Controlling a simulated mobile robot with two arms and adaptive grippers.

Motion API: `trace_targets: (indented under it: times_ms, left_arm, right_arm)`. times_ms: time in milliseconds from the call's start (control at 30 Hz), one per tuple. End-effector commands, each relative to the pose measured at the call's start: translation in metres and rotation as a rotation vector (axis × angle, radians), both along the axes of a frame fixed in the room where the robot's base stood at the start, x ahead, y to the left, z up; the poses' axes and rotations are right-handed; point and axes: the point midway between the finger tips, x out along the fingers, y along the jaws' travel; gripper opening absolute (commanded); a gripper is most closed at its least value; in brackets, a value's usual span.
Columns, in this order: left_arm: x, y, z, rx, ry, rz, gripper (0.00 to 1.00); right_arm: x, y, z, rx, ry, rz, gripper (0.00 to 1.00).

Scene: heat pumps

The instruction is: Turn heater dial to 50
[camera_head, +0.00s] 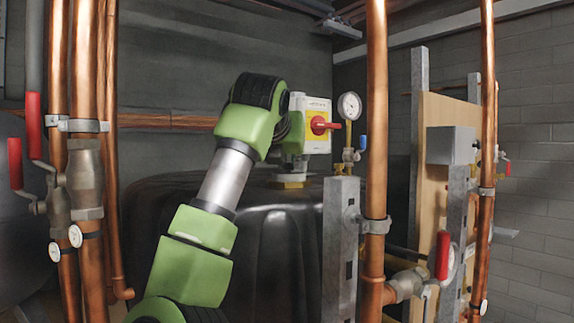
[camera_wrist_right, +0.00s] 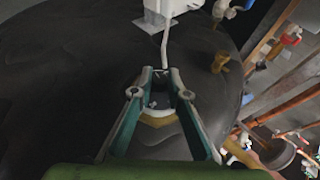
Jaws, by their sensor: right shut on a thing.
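A black rounded heater tank (camera_head: 290,225) stands in the middle of the head view, and its dark top (camera_wrist_right: 70,90) fills much of the right wrist view. A small dial-like fitting with a yellowish base (camera_wrist_right: 157,117) shows between my right fingers; its brass-coloured base (camera_head: 290,183) also shows in the head view. My right gripper (camera_wrist_right: 160,80) points down at the tank top, with its teal fingers closed on this fitting, apparently the heater dial. The fingers hide most of it, and no number or pointer is readable. My left gripper is not in view.
A white and yellow switch box with a red knob (camera_head: 319,125) and a pressure gauge (camera_head: 349,106) stand just behind and right of my gripper. A vertical copper pipe (camera_head: 376,160) and a grey metal post (camera_head: 340,240) stand close on the right. Copper pipes with red-handled valves (camera_head: 84,175) stand left.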

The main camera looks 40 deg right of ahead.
Motion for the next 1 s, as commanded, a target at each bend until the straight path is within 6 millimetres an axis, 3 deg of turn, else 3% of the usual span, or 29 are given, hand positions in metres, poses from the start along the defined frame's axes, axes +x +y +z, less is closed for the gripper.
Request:
trace_targets:
  times_ms: [33,200,567,600,667,1000]
  left_arm:
    - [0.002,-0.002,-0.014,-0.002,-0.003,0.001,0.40]
    - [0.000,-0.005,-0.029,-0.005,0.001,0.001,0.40]
    - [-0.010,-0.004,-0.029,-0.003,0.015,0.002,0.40]
    - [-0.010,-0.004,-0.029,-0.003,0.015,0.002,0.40]
    - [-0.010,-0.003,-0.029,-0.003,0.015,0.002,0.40]
    - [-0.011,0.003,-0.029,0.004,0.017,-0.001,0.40]
  right_arm:
    - [-0.002,-0.001,-0.005,0.002,-0.009,0.041,0.00]
    - [-0.002,-0.002,-0.003,0.001,-0.008,0.166,0.00]
    - [-0.002,-0.002,0.000,-0.003,-0.003,0.206,0.00]
    - [-0.002,-0.002,0.000,-0.003,-0.003,0.206,0.18]
    - [-0.002,-0.002,0.000,-0.004,-0.003,0.205,0.32]
    - [-0.002,-0.001,0.001,-0.004,-0.004,0.204,0.32]
